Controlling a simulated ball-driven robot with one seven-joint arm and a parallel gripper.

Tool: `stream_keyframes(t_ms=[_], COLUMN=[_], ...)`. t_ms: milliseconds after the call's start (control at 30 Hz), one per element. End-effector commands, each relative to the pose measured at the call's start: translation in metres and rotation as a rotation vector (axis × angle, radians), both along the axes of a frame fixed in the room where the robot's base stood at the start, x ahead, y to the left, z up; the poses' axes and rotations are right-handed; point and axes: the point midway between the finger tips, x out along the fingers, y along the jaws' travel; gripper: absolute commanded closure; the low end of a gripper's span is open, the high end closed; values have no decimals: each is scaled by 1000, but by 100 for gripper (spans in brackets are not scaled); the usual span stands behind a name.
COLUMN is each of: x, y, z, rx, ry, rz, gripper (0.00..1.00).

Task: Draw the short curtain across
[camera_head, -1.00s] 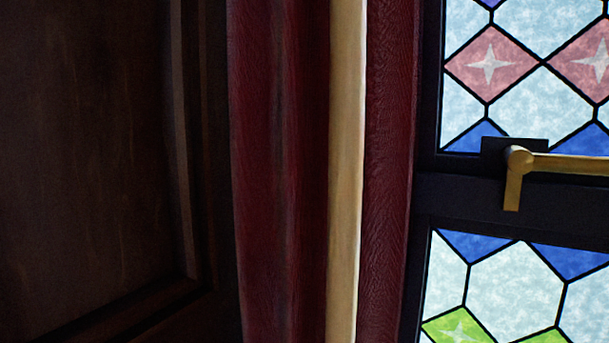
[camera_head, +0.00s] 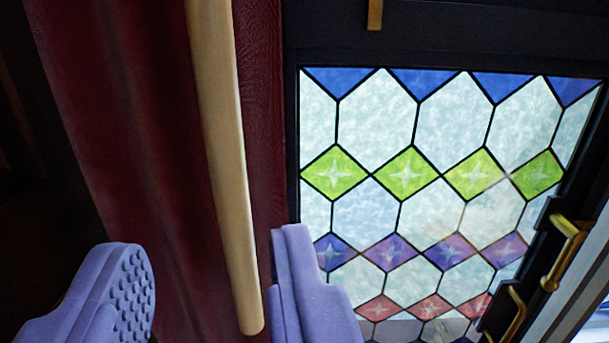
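The short curtain is dark red cloth (camera_head: 110,110), bunched at the left side of the stained-glass window (camera_head: 430,200). A pale wooden pole (camera_head: 222,150) runs down along the curtain, slightly tilted, with its rounded lower end near the bottom of the view. My gripper (camera_head: 210,300) shows as two lilac padded fingers at the bottom. The fingers stand wide apart, with the pole's lower end between them in the picture. I see no clear contact between either finger and the pole.
A brass bar end (camera_head: 375,14) shows at the top on the dark window frame. Brass handles (camera_head: 566,252) stick out at the lower right. Dark woodwork lies at the far left. The glass area is clear.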

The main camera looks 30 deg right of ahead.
Motion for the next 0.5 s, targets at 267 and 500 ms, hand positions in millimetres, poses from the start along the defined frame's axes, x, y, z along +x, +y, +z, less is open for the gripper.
stream_keyframes(t_ms=[267,500], x=[41,67], y=[-19,-30], z=[-4,-2], rx=[0,1], ry=[3,2], rz=[-8,-7], gripper=[61,61])
